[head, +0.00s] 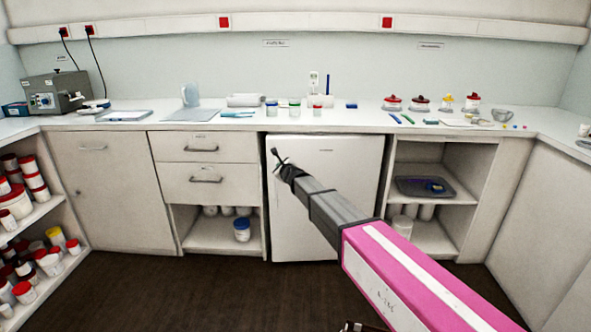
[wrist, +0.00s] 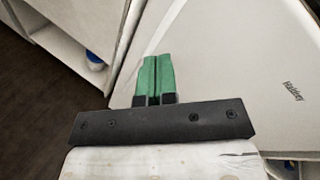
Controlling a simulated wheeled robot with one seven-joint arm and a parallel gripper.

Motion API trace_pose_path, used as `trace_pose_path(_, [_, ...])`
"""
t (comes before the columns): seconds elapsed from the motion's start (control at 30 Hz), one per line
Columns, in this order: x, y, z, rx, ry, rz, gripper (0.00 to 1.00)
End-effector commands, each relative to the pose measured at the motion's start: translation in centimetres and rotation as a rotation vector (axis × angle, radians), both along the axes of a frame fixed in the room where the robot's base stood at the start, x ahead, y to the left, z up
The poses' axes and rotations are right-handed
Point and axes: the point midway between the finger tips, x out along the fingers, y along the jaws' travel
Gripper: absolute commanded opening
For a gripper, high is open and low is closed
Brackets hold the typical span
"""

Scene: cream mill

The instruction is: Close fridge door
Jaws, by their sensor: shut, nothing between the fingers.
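The small white fridge stands under the counter in the middle of the head view, and its plain white door (head: 335,215) faces me. The door looks upright and about in line with the cabinet fronts. I cannot tell whether a narrow gap is left at its edge. My gripper (head: 277,156) is at the upper left of the door, in front of it. In the wrist view, the green fingers of my gripper (wrist: 155,74) are together and empty, and the door (wrist: 235,60) with its small dark label fills the right side. Contact with the door cannot be told.
Drawers (head: 202,165) and an open shelf with a blue-lidded jar (head: 242,230) are left of the fridge. An open shelf with a dark tray (head: 424,188) is to its right. Jars and tools stand on the counter (head: 225,119). The dark floor (head: 170,290) before the cabinets looks clear.

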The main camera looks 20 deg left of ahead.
Motion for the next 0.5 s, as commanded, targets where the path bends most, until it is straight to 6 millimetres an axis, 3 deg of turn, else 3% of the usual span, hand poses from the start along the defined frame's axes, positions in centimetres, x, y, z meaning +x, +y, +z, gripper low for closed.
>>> trace_pose_path(0.03, [-0.4, -1.3, -1.3, 0.117, 0.035, -0.062, 0.0])
trace_pose_path(0.2, [-0.7, -5.2, -4.2, 0.457, 0.117, -0.256, 0.0])
trace_pose_path(0.33, [-0.8, -7.2, -5.5, 0.605, 0.145, -0.346, 0.0])
trace_pose_path(0.5, [-0.6, -7.9, -5.9, 0.664, 0.154, -0.382, 0.0])
